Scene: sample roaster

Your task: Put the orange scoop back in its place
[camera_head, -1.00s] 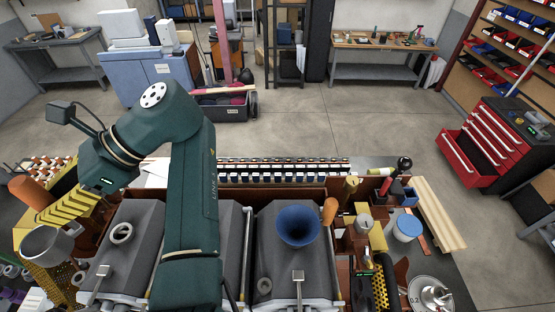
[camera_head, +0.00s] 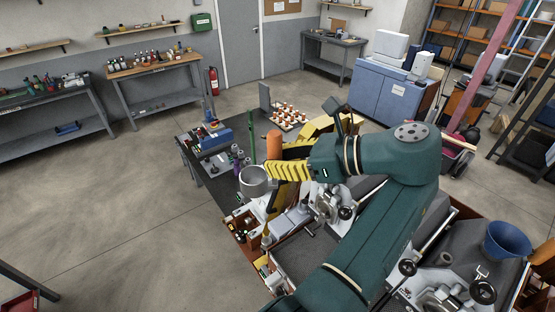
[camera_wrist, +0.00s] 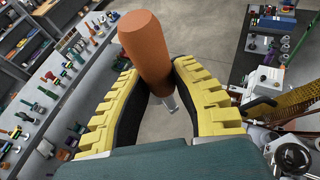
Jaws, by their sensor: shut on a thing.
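The orange scoop has a thick orange handle (camera_head: 274,145) and a grey metal cup (camera_head: 254,182). My gripper (camera_head: 270,168), with yellow ribbed fingers, is shut on it and holds it above the left part of the work table (camera_head: 222,188). The handle stands upright above the fingers, and the cup hangs below and to the left of them. In the wrist view, the orange handle (camera_wrist: 147,48) rises between the two fingers of my gripper (camera_wrist: 160,88); the cup is mostly hidden there. I cannot make out an empty place for the scoop.
A blue box (camera_head: 213,141) and a rack of small orange-and-white items (camera_head: 288,117) stand on the table beyond the scoop. A thin green upright (camera_head: 252,137) is close behind it. A blue funnel (camera_head: 507,243) sits on a roaster at right. The floor at left is clear.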

